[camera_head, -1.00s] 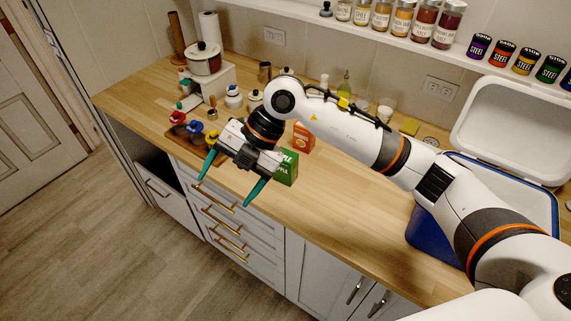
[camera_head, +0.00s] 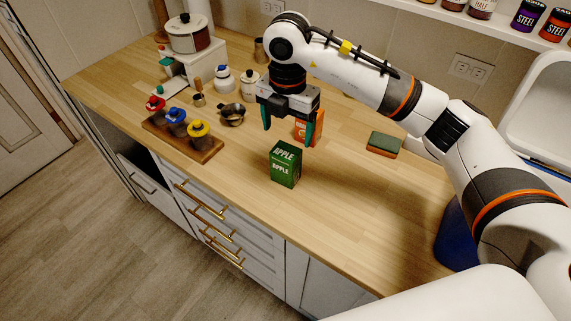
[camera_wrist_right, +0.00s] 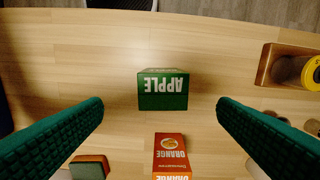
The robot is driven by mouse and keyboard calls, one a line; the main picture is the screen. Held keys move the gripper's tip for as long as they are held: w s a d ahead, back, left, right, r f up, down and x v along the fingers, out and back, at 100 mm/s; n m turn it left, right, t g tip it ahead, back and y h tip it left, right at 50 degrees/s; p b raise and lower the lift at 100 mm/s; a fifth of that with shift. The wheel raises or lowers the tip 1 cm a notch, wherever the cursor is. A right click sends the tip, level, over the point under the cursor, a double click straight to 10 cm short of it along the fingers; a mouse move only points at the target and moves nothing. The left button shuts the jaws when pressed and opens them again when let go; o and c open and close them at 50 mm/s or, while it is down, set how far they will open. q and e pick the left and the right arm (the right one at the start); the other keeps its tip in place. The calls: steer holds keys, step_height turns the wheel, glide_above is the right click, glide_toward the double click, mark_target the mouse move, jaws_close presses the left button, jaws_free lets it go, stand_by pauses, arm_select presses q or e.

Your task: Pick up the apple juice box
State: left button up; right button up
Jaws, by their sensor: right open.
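The green apple juice box (camera_head: 285,164) stands upright on the wooden counter. In the right wrist view the apple juice box (camera_wrist_right: 163,89) lies between the lines of the two open fingers, a little ahead of them and touching neither. My right gripper (camera_head: 287,137) points down and is open and empty. In the head view it is above and behind the box. Its teal fingers (camera_wrist_right: 160,115) show on both sides of the right wrist view. My left gripper is not in view.
An orange juice box (camera_head: 308,128) stands close behind, partly hidden by my right gripper. A wooden rack (camera_head: 183,140) with colored-lid jars is at left. A sponge (camera_head: 383,144) lies at right, near a blue cooler (camera_head: 455,240).

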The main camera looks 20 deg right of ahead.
mark_target(287, 152)
step_height(287, 152, down, 7)
steer(key=shift+r+p, duration=0.1)
steer(key=shift+p, duration=1)
step_height(287, 152, down, 4)
steer(key=shift+w+a+f+p, duration=0.1)
steer(key=shift+w+f+p, duration=0.05)
steer(key=shift+p, duration=0.95)
steer(key=shift+f, duration=0.6)
steer(key=c, duration=1.2)
steer(key=shift+r, duration=0.1)
